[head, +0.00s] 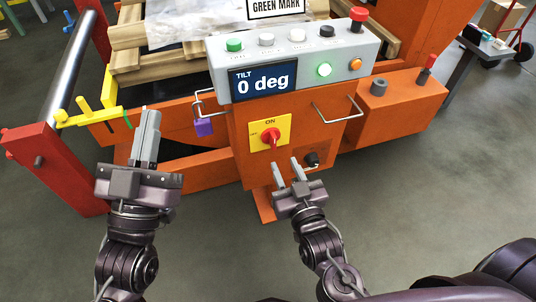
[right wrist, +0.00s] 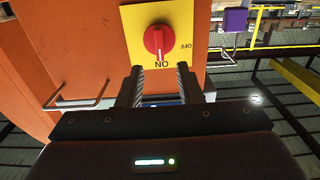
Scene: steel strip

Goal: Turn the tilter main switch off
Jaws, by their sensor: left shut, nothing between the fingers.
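The main switch is a red rotary knob (head: 271,137) on a yellow plate (head: 284,124) on the front of the orange cabinet. The knob's handle stands upright, in line with the ON mark; OFF is at the side. The knob (right wrist: 158,41) and plate (right wrist: 130,19) also show in the right wrist view, upside down. My right gripper (head: 286,162) is open and empty, just below the plate. In its wrist view the fingertips (right wrist: 160,68) sit apart near the ON edge, with the knob beyond them. My left gripper (head: 151,111) is shut and empty, left of the cabinet.
A grey control box (head: 215,60) with several buttons and a "TILT 0 deg" display (head: 264,83) overhangs the switch. A purple padlock (head: 203,127) hangs at its left. A wire handle (head: 339,121) and a black knob (head: 311,158) are to the right. The floor in front is clear.

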